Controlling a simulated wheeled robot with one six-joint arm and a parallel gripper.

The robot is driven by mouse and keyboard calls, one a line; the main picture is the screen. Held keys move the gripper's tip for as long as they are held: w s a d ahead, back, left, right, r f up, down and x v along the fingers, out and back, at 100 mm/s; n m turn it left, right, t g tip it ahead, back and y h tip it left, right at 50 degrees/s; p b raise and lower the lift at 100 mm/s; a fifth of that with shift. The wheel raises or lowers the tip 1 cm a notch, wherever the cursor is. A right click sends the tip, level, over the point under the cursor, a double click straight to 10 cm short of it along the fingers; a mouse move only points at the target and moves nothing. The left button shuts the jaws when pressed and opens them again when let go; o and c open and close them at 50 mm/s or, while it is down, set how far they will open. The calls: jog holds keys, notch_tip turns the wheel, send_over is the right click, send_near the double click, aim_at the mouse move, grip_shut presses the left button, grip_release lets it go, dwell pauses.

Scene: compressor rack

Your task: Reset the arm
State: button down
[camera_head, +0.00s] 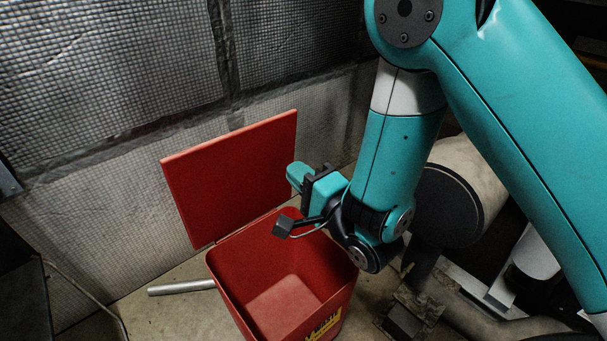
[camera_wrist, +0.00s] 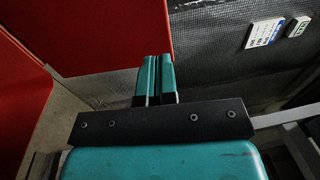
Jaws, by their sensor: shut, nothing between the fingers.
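My teal arm reaches down from the upper right in the head view. My gripper (camera_head: 294,172) is above the right rim of a red bin (camera_head: 225,278), near its raised lid (camera_head: 232,175). In the wrist view, my gripper (camera_wrist: 157,58) has its two teal fingers side by side, shut, with nothing held. A red surface of the bin (camera_wrist: 115,35) fills the upper left of that view.
The open bin looks empty inside. A metal tube (camera_head: 182,287) lies on the floor left of it. A quilted wall (camera_head: 110,80) stands behind. A large cylinder (camera_head: 450,200) and pipes are at the right. The wrist view shows a white label (camera_wrist: 264,32) on a dark panel.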

jog(key=s+d+r+n+g+h, duration=0.2)
jog(key=s+d+r+n+g, duration=0.25)
jog(key=s+n, duration=0.2)
jog(key=s+d+r+n+g+h, duration=0.2)
jog(key=s+d+r+n+g, duration=0.1)
jog(key=s+n+g, duration=0.4)
jog(key=s+d+r+n+g+h, duration=0.3)
jog(key=s+d+r+n+g, duration=0.15)
jog(key=s, duration=0.45)
notch_tip(320, 180, up, 29)
jog(key=p, duration=3)
jog(key=shift+w+a, duration=0.3)
jog(key=shift+a, duration=0.05)
jog(key=shift+f, duration=0.1)
jog(key=shift+a, duration=0.15)
